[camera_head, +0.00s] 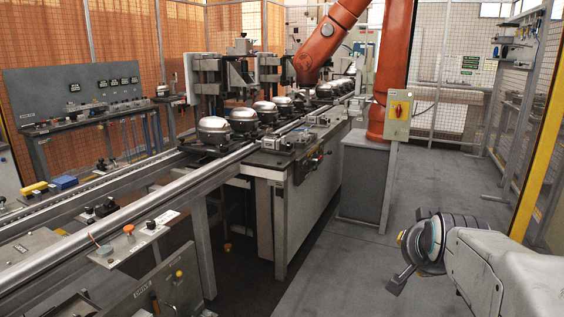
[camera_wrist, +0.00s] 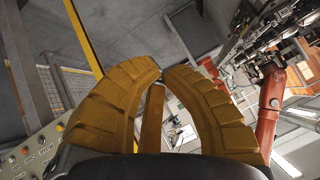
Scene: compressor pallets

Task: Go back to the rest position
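My gripper (camera_wrist: 162,70) shows in the wrist view with its ribbed yellow-brown fingers curving inward. Their tips meet or nearly meet, and I see no object held between them. A narrow brown bar stands between the fingers lower down. In the head view my pale grey arm, with a dark round joint, is at the lower right, over the open floor and apart from the conveyor. The gripper's fingers are mostly hidden there. Silver domed compressors (camera_head: 213,130) stand in a row on the conveyor (camera_head: 120,217).
A large orange robot arm (camera_head: 329,42) stands behind the line. A grey post with a control box (camera_head: 397,113) stands beside the conveyor. A yellow post (camera_head: 541,150) and shelving are at the right. The grey floor (camera_head: 350,270) between conveyor and my arm is clear.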

